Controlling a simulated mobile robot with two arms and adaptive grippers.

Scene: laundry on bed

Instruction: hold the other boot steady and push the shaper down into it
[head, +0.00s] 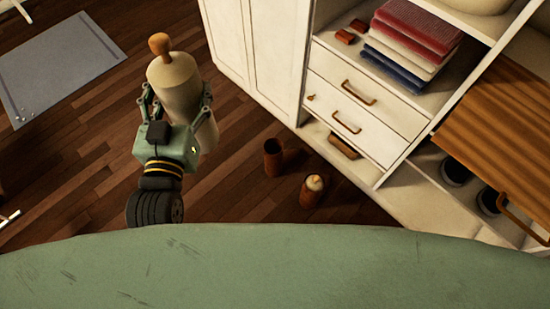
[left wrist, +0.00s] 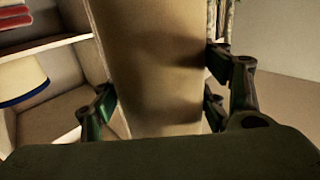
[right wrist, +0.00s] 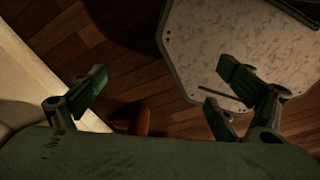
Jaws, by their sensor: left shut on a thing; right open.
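My left gripper (head: 177,96) is shut on a cream boot shaper (head: 172,70) with a wooden knob, held up at the left of the head view. Its fingers grip both sides of the cream body (left wrist: 150,70) in the left wrist view. Two brown boots stand upright on the floor. One boot (head: 273,160) has an open, empty-looking top. The other boot (head: 310,196) has a pale shaper (head: 314,183) in its top. My right gripper (right wrist: 165,85) is open and empty above the floor. An orange-brown thing (right wrist: 145,119) shows partly behind its palm; I cannot tell what it is.
A white cabinet with drawers (head: 345,100) stands behind and right of the boots. Its shelf holds folded cloths (head: 410,40). Dark round items (head: 455,171) sit in a lower compartment. A grey mat (head: 60,65) lies far left. Wooden floor (head: 90,190) is clear left of the boots.

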